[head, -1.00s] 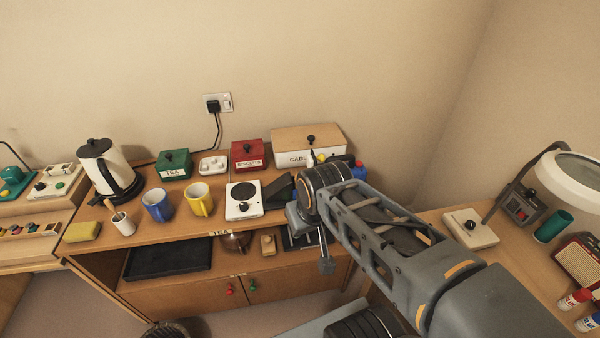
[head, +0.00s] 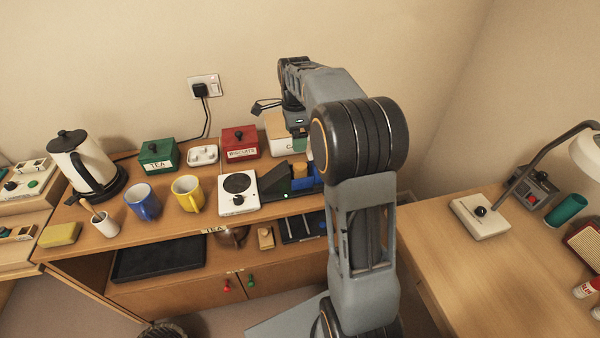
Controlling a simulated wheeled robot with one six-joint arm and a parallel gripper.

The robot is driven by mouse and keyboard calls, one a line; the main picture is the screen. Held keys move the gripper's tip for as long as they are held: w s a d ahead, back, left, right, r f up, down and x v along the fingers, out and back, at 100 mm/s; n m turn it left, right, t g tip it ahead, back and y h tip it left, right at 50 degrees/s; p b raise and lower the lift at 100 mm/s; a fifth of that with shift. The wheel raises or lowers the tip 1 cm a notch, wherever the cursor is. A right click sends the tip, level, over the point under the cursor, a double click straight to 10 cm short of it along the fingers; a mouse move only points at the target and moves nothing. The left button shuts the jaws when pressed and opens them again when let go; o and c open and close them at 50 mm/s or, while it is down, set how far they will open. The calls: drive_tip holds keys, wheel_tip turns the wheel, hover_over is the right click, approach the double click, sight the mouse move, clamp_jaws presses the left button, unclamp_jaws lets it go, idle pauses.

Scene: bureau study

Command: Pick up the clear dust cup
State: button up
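I cannot make out the clear dust cup with certainty in the head view. A small blue, black and yellow appliance (head: 301,184) sits at the right end of the wooden counter, right of the white hotplate, partly hidden by my arm. A small pale greenish piece shows just above it, beside my arm; I cannot tell what it is. My gripper (head: 283,108) is at the far end of my raised arm, above the back of the counter near the red biscuits box. It is small and partly hidden by my arm, so its opening is unclear.
The white hotplate (head: 239,192), yellow mug (head: 187,194), blue mug (head: 143,202), green tea box (head: 158,156) and red biscuits box (head: 240,142) stand left of the appliance. The cable box (head: 277,130) is partly behind my arm. The right desk (head: 450,260) has a clear front.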

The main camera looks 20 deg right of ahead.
sight(296, 165)
wheel_tip(296, 165, down, 12)
drive_tip(key=shift+f, duration=0.2)
idle(0.5)
drive_tip(key=shift+c, duration=0.2)
drive_tip(key=c, duration=1)
drive_tip(key=shift+o, duration=0.2)
drive_tip(key=shift+r, duration=0.15)
